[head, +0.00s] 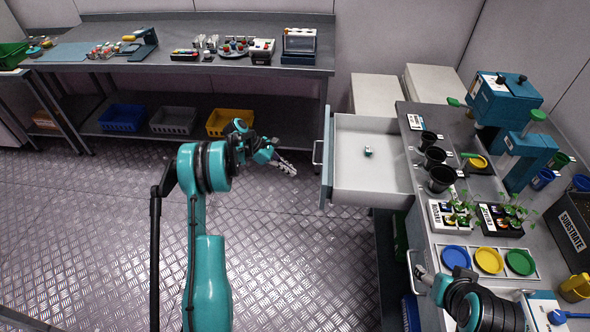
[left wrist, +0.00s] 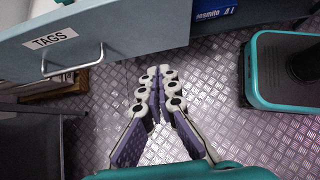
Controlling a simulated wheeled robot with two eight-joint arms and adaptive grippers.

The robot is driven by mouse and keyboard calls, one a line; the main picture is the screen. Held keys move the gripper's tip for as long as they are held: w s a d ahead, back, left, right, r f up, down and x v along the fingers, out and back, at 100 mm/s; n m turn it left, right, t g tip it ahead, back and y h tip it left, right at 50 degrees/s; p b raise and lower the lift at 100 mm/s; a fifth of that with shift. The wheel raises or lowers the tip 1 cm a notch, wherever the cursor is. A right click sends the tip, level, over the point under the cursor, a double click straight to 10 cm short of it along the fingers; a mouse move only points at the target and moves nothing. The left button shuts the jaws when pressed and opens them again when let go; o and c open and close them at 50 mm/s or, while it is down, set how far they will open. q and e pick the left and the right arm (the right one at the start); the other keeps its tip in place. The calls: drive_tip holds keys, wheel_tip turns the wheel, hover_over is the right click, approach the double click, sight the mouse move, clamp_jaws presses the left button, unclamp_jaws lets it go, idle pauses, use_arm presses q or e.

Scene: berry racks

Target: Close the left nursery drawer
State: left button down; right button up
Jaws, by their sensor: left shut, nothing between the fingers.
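The left nursery drawer (head: 345,178) is pulled out from the left side of the nursery bench, with a small green-and-white item (head: 368,151) inside. Its front has a metal handle (head: 317,153). In the left wrist view the grey drawer front (left wrist: 130,32) bears a TAGS label, and the handle (left wrist: 72,70) is left of the fingers. My left gripper (head: 292,170) is shut and empty, in front of the drawer and apart from the handle; it also shows in the left wrist view (left wrist: 159,72). My right gripper (head: 420,271) is over the bench's front edge, its fingers unclear.
The nursery bench (head: 420,112) holds black pots, seedling trays and coloured dishes (head: 489,260). A long workbench (head: 225,68) stands at the back, with bins (head: 174,120) on its lower shelf. The metal floor (head: 275,250) left of the drawer is clear.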

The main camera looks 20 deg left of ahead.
use_arm(q)
drive_tip(key=w+d+f+b, duration=0.2)
drive_tip(key=d+f, duration=0.3)
drive_tip(key=d, duration=0.3)
drive_tip(key=shift+w+d+b, duration=0.3)
drive_tip(key=shift+d+b, duration=0.05)
drive_tip(key=shift+b, duration=0.2)
drive_tip(key=w+d, duration=0.3)
drive_tip(key=d, duration=0.7)
drive_tip(key=w+d+b, duration=0.1)
drive_tip(key=w+d, duration=0.2)
drive_tip(key=d, duration=0.8)
drive_tip(key=w+d, duration=0.3)
drive_tip(key=d, duration=0.8)
drive_tip(key=shift+w, duration=0.15)
drive_tip(key=shift+d, duration=0.25)
drive_tip(key=shift+d, duration=0.1)
